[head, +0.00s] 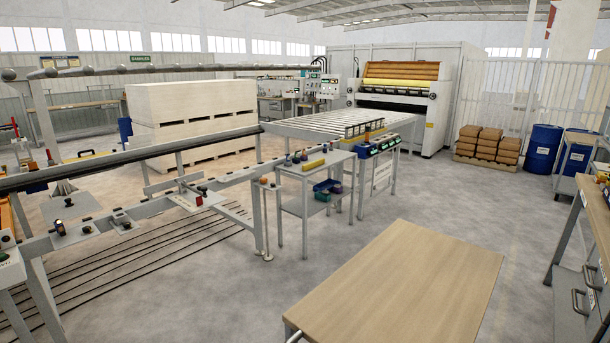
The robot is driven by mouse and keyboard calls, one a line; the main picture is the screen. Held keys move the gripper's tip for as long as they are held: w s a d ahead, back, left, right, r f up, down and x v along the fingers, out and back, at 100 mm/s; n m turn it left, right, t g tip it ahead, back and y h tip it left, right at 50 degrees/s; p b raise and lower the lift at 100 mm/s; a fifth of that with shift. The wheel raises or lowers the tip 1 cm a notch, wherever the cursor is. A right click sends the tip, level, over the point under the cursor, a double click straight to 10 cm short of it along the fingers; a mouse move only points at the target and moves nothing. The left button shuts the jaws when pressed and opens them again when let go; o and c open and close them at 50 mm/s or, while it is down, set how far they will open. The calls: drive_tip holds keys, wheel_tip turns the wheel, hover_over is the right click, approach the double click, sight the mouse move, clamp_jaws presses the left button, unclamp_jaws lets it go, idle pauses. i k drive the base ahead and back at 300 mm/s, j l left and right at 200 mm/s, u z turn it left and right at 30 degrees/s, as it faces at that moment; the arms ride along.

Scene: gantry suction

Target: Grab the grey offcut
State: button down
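I cannot make out a grey offcut for certain in the head view. Small items lie on the rail frame at the left and on the small grey side table (318,168), but they are too small to name surely. My gripper is not in view, so its state and its place relative to the offcut do not show.
A wood-topped cart (400,285), bare on top, stands close in front. A workbench with drawers (582,255) is at the right edge. A gantry frame (150,150) spans the left. Stacked pale boards (190,110), a roller conveyor (330,125) and blue drums (543,148) stand farther back.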

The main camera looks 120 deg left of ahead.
sight(70, 207)
drive_tip(key=u, duration=3.9)
drive_tip(key=i+j+u, duration=0.2)
drive_tip(key=u, duration=0.2)
drive_tip(key=i+j+u, duration=0.15)
drive_tip(key=u, duration=0.3)
drive_tip(key=i+u, duration=0.25)
drive_tip(key=u, duration=0.15)
drive_tip(key=i+j, duration=0.1)
drive_tip(key=i, duration=0.5)
drive_tip(key=i+j, duration=0.1)
drive_tip(key=i, duration=0.55)
drive_tip(key=i+l+u, duration=0.25)
drive_tip(key=i+l, duration=0.4)
drive_tip(key=i, duration=0.15)
drive_tip(key=i+l+u, duration=0.25)
drive_tip(key=i+l, duration=0.5)
